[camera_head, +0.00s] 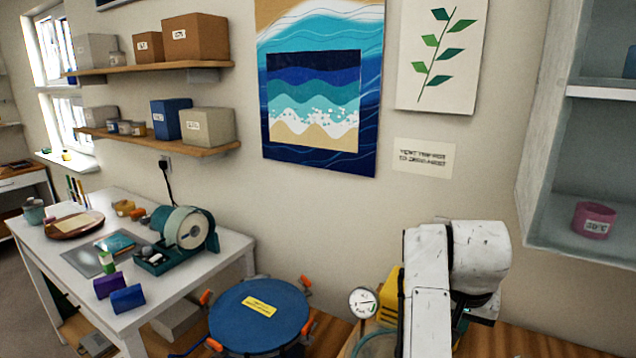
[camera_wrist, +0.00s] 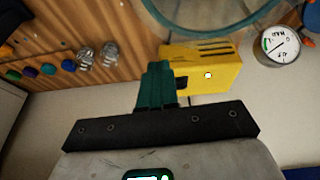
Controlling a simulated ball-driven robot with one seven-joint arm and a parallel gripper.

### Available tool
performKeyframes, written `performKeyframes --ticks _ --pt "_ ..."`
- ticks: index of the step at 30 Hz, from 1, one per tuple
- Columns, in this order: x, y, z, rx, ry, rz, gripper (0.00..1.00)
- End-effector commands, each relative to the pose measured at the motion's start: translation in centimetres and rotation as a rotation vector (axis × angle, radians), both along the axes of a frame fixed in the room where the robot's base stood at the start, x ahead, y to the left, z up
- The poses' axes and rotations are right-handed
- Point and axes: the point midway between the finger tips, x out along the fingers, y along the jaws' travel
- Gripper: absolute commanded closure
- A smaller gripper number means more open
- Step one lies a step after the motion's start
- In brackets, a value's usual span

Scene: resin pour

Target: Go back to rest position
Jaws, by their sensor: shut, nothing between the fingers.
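My gripper (camera_wrist: 157,72) shows in the wrist view with its teal fingers pressed together and nothing between them. In that view a yellow box (camera_wrist: 222,72) is just right of the fingertips; I cannot tell whether they touch it. In the head view my white arm is folded at the lower right, and my fingers are hidden behind it or out of the picture.
A round blue lid (camera_head: 265,318) with orange-handled clamps is left of my arm. A pressure gauge (camera_head: 362,302) and the yellow box (camera_head: 390,300) are close beside my arm. A white table (camera_head: 190,270) stands left; an open cabinet (camera_head: 590,130) hangs right.

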Motion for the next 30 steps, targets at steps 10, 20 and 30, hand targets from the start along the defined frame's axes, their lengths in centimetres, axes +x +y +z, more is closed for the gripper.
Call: performKeyframes --ticks 10,20,30 --pt "-4.5 -3.7 -6.2 -0.077 -0.03 0.076 1.0" --pt "-13.7 -5.4 -13.6 -0.117 -0.064 0.259 1.0" --pt "-24.4 -2.5 -17.6 -0.042 -0.097 0.444 1.0"
